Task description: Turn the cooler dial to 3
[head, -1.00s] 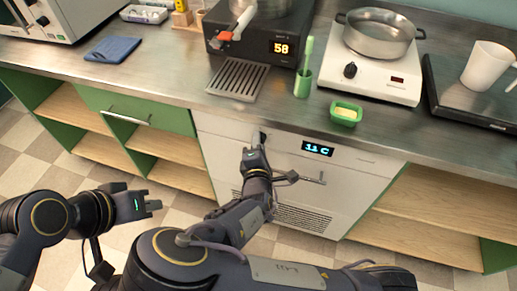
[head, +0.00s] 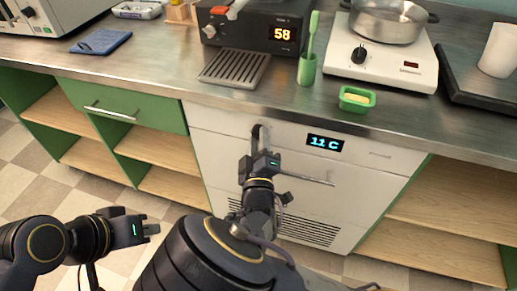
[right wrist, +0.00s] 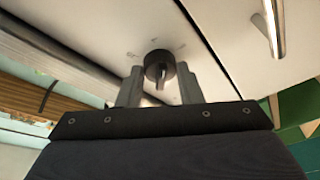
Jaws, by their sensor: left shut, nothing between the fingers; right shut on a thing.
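The cooler is the white front under the counter, with a display (head: 325,143) reading 11 C. Its dark round dial (right wrist: 158,66) shows in the right wrist view, with faint marks on the panel around it; I cannot read them. My right gripper (right wrist: 160,84) has one finger on each side of the dial and is shut on it. In the head view the right gripper (head: 259,146) is at the cooler's upper left, largely covering the dial. My left gripper (head: 152,230) is shut and empty, low at the left, away from the cooler.
The cooler's bar handle (head: 305,178) is just right of my right gripper. On the counter above stand a machine reading 58 (head: 282,33), a green cup with a brush (head: 307,70), a green soap dish (head: 356,100) and a hotplate (head: 385,62). Open shelves flank the cooler.

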